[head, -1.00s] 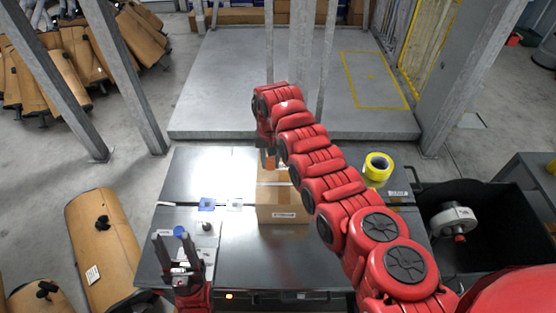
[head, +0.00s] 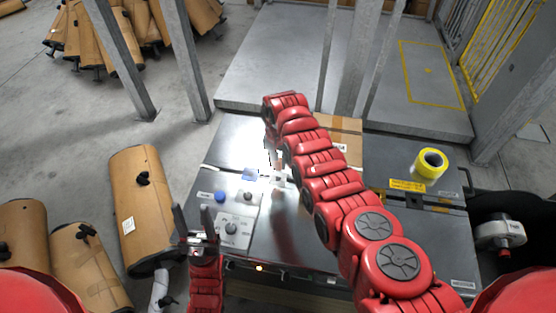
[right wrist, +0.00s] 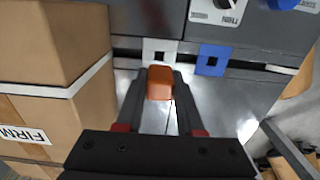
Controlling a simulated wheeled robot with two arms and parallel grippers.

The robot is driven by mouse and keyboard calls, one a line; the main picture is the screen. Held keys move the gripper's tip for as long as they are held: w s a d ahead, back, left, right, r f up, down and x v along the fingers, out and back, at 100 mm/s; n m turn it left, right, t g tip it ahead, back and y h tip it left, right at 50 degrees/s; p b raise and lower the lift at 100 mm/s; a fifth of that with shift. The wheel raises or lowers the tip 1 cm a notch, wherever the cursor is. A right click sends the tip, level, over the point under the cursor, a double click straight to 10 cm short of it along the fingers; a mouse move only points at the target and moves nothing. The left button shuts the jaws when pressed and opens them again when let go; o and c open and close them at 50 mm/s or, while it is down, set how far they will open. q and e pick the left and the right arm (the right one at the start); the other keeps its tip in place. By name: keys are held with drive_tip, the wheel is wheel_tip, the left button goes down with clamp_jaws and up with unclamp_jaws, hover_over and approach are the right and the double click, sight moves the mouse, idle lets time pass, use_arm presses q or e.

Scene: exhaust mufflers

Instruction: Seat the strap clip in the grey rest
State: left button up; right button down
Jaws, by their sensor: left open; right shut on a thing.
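The strap clip looks like a small orange block (right wrist: 160,83) between the fingers of my right gripper (right wrist: 160,76) in the right wrist view. That gripper is shut on it. The grey rest (right wrist: 159,48) is a pale square plate with a dark square hole, just past the clip in that view; I cannot tell whether they touch. In the head view, my right arm and gripper largely hide the clip and rest. My left gripper (head: 192,210) is open and empty at the table's left front.
A cardboard box (right wrist: 50,105) stands close left of my right gripper. A control panel (head: 235,230) with a knob and blue button (head: 220,196) lies near my left gripper. Yellow tape (head: 430,165) is at the table's right. Mufflers (head: 145,205) lie on the floor at left.

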drive_tip(key=shift+f, duration=0.1)
drive_tip(key=shift+d+f, duration=0.1)
drive_tip(key=shift+f, duration=0.05)
drive_tip(key=shift+f+b, duration=2.5)
drive_tip(key=shift+f, duration=0.15)
drive_tip(key=shift+f+b, duration=0.45)
drive_tip(key=shift+c, duration=2.2)
unclamp_jaws()
drive_tip(key=shift+r, duration=0.1)
